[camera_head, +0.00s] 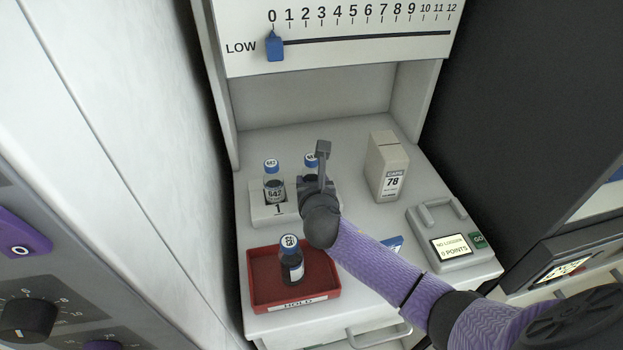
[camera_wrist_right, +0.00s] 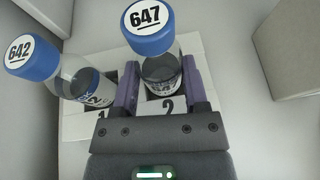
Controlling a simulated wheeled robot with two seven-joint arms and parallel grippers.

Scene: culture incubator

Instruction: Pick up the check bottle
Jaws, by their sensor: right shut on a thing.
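My right gripper (camera_head: 319,168) is at the white two-place rack (camera_head: 263,214). In the right wrist view its purple fingers (camera_wrist_right: 160,88) are shut on the bottle capped 647 (camera_wrist_right: 148,28), which stands at place 2. In the head view this bottle (camera_head: 310,158) is mostly hidden behind the gripper. The bottle capped 642 (camera_wrist_right: 72,75) stands at place 1, just left, and also shows in the head view (camera_head: 272,178). A third blue-capped bottle (camera_head: 291,262) stands in the red HOLD tray (camera_head: 322,290); its cap number is unclear. I cannot tell which is the check bottle.
A beige box marked 78 (camera_head: 388,165) stands right of the rack. A logger with a GO button (camera_head: 447,238) sits at the front right. A blue item (camera_head: 394,244) is partly hidden by my right arm. A scale with a blue slider (camera_head: 275,46) is above.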

